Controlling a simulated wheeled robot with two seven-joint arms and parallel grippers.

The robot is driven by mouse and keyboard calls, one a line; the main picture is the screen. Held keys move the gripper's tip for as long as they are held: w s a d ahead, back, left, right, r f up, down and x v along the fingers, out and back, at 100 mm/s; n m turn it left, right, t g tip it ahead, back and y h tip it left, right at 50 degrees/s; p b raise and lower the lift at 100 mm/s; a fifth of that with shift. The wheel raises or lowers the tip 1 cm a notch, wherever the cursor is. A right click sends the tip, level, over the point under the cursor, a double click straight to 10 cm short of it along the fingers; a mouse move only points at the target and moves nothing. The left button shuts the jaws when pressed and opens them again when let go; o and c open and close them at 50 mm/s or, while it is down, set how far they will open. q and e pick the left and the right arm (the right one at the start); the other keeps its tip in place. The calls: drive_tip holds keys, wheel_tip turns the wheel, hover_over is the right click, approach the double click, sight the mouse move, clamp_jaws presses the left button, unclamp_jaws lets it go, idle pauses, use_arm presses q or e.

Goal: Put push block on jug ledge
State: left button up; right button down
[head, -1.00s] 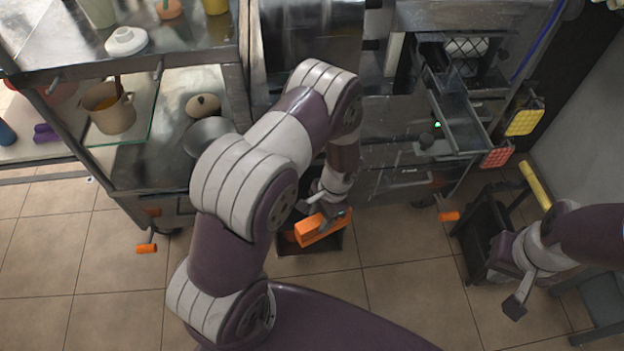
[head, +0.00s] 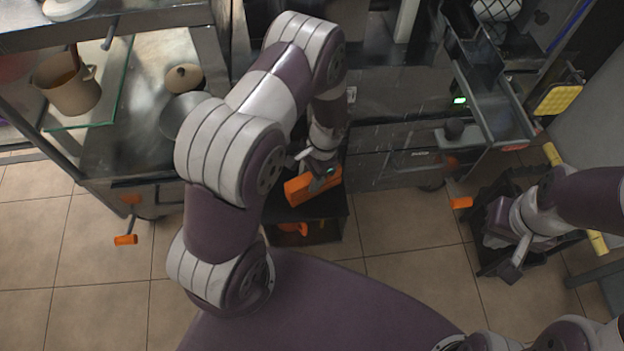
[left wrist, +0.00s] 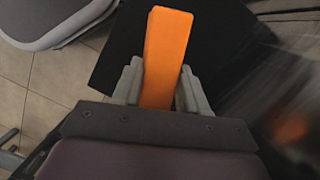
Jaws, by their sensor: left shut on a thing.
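The push block appears to be the orange block (head: 302,189) held by my left gripper (head: 322,172). In the left wrist view the orange block (left wrist: 166,45) stands out lengthwise between the two grey fingers (left wrist: 160,80), which are shut on it. A black box (head: 335,212) is below the block, with orange pieces (head: 292,230) inside. I cannot tell whether the block touches the box. I cannot pick out the jug ledge for certain. My right gripper (head: 512,262) is at the right, above a dark crate; its finger gap is unclear.
A metal counter (head: 385,100) with drawers stands behind the left gripper. A steel cart (head: 150,165) with a brown pot (head: 68,85) is at the left. The dark crate (head: 488,262) and yellow bars (head: 597,243) are at the right. Tiled floor (head: 395,240) is open between.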

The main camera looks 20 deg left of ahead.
use_arm(q)
drive_tip(key=shift+w+r, duration=0.1)
drive_tip(key=shift+w, duration=0.05)
drive_tip(key=o, duration=1.1)
